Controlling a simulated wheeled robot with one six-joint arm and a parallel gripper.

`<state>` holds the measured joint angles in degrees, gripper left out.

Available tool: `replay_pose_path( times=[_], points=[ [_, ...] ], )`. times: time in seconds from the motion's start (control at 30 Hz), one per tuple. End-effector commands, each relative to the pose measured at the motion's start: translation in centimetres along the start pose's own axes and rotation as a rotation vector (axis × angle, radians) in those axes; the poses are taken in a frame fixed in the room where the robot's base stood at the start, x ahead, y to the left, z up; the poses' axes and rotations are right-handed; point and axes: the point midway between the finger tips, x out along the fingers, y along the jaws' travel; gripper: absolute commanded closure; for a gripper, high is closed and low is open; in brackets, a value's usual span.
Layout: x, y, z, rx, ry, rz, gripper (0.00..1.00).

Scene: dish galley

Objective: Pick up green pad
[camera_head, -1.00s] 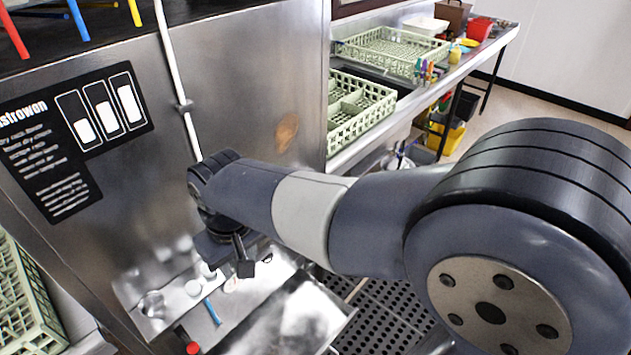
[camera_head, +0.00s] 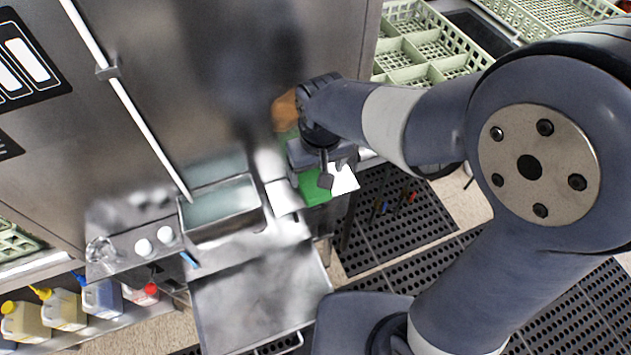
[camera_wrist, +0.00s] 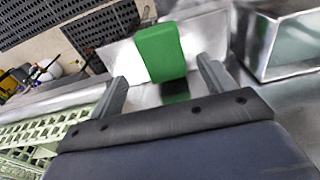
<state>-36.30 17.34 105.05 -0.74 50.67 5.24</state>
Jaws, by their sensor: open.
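The green pad (camera_wrist: 161,52) is a bright green block on a light metal shelf (camera_wrist: 122,56) in front of the dishwasher. In the head view the green pad (camera_head: 314,188) is partly covered by my gripper (camera_head: 322,165). In the wrist view my gripper (camera_wrist: 162,88) has its two fingers wide apart, one to each side of the pad's near end. The pad is beyond and between the fingertips, and nothing is gripped. I cannot tell whether a finger touches it.
An open metal bin (camera_head: 222,208) stands left of the pad, near one finger. White knobs (camera_head: 154,240) are further left. Green racks (camera_head: 425,45) are on the counter at right. Perforated black mats (camera_head: 395,220) cover the floor. Jugs (camera_head: 62,308) stand low at left.

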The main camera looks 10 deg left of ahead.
Motion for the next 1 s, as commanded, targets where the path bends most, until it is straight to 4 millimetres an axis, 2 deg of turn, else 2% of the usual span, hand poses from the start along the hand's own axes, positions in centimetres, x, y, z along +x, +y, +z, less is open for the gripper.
replay_pose_path(
  times=[0.33, 0.67, 1.0],
  points=[
    [4.0, -0.2, -0.2, 0.000, -0.004, 0.000, 0.22],
    [4.8, -0.2, -0.2, 0.000, -0.001, 0.000, 0.22],
    [4.7, -0.2, -0.3, 0.000, -0.001, 0.000, 0.47]
  ],
)
